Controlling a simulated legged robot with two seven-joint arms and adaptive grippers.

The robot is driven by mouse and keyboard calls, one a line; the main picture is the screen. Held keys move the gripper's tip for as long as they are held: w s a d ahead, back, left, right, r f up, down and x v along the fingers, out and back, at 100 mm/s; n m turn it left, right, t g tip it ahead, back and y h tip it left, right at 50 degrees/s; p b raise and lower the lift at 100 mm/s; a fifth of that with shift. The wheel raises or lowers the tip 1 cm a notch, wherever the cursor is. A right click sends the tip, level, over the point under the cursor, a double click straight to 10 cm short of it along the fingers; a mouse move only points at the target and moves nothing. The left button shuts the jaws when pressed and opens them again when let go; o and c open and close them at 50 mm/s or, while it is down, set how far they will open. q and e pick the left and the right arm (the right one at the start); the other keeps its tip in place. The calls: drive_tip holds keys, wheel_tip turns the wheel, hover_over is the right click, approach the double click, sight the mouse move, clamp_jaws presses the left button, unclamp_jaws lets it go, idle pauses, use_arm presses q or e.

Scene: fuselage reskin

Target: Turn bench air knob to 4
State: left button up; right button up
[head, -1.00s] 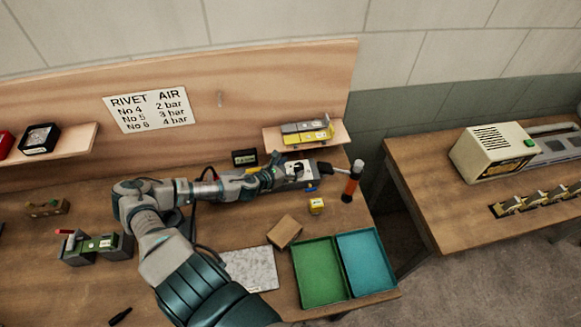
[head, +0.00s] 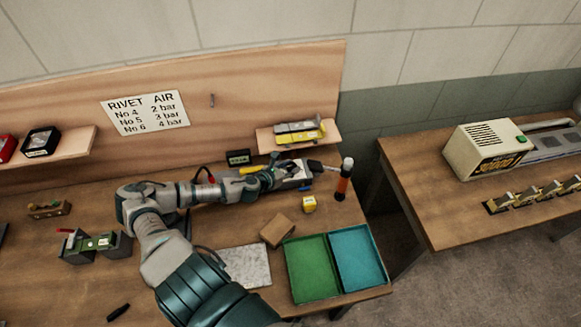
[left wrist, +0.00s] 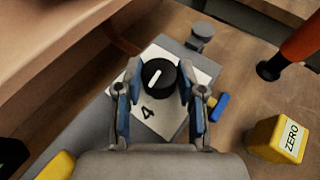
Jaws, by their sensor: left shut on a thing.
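The bench air knob (left wrist: 157,76) is black and round with a white pointer line, on a pale dial plate (left wrist: 165,120) marked with a 4. In the left wrist view the pointer slants up and to the right, and the 4 is below the knob. My left gripper (left wrist: 158,82) is shut on the knob, with one blue-padded finger on each side. In the head view my left gripper (head: 272,178) is at the grey air unit (head: 297,173), where the arm hides part of it. Other dial numbers are hidden. My right gripper is not in view.
An orange-and-black handled tool (head: 343,182) stands right of the unit. A yellow ZERO block (head: 309,204), a brown block (head: 277,230), and green (head: 312,291) and blue (head: 378,283) trays lie nearer. A small shelf (head: 267,139) is behind. A sign (head: 145,113) lists rivet and air values.

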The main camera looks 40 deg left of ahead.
use_arm(q)
drive_tip(key=n+y+p, duration=0.1)
drive_tip(key=p, duration=0.2)
drive_tip(key=shift+d+r+n+y, duration=0.15)
drive_tip(key=shift+n+y, duration=0.25)
drive_tip(key=n+y+p, duration=0.1)
drive_tip(key=p, duration=0.1)
drive_tip(key=n+g+y+p, duration=0.1)
drive_tip(key=n+y+p, duration=0.1)
drive_tip(key=shift+d+y, duration=0.2)
drive_tip(key=shift+y, duration=0.1)
drive_tip(key=shift+w+d+n+g+y+p, duration=0.1)
drive_tip(key=shift+n+g+y+p, duration=0.4)
drive_tip(key=shift+n+y+p, duration=0.7)
drive_tip(key=shift+f+n+g+y+p, duration=0.25)
drive_tip(key=shift+n+g+y+p, duration=0.25)
drive_tip(key=shift+n+p, duration=0.1)
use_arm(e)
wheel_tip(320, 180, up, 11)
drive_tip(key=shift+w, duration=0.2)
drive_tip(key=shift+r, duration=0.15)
use_arm(q)
drive_tip(key=o, duration=1.1)
drive_tip(key=shift+o, duration=0.2)
